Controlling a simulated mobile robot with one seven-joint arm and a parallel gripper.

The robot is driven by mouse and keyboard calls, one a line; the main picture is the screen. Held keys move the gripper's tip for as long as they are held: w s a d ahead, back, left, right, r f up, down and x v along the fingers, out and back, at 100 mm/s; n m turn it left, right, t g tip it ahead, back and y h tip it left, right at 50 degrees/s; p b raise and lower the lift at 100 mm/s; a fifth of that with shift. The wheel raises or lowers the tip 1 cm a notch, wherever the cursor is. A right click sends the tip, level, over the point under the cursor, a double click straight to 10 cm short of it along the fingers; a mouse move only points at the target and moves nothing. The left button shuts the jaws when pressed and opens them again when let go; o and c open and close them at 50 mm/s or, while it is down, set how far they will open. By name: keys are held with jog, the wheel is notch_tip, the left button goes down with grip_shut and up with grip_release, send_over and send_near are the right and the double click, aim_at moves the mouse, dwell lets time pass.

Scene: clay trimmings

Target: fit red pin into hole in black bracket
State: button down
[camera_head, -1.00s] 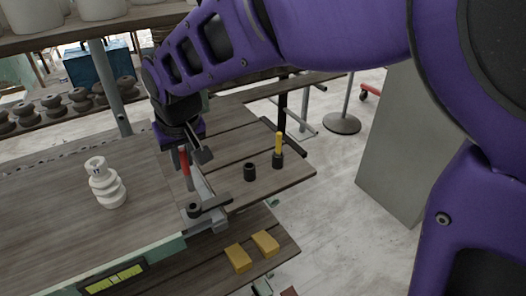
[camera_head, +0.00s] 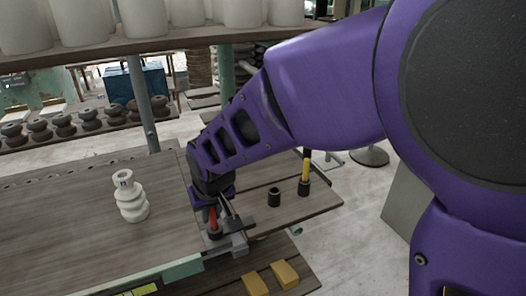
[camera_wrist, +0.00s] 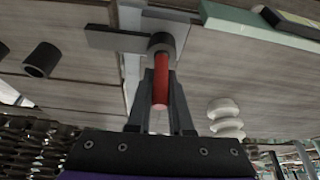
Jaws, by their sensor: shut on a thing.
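My gripper (camera_wrist: 160,78) is shut on the red pin (camera_wrist: 160,88), which lies between its two fingers in the wrist view. The black bracket (camera_wrist: 162,42) has a round ring at the far end of the pin, and the pin's end meets or overlaps this ring. In the head view, the red pin (camera_head: 212,217) stands nearly upright just above the bracket's dark ring (camera_head: 215,234) at the table edge. I cannot tell whether the pin's end is inside the hole. My wrist and fingers partly cover the bracket's surroundings.
A black cylinder (camera_head: 274,197) and a yellow pin (camera_head: 306,168) in a black holder (camera_head: 304,188) stand on the right-hand boards. Two yellow blocks (camera_head: 255,284) lie below. A white ribbed piece (camera_head: 131,200) stands left on the table (camera_head: 70,235).

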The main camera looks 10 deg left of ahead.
jog(key=shift+f, duration=0.15)
jog(key=c, duration=1.3)
grip_release()
jog(key=shift+f, duration=0.1)
jog(key=o, duration=0.5)
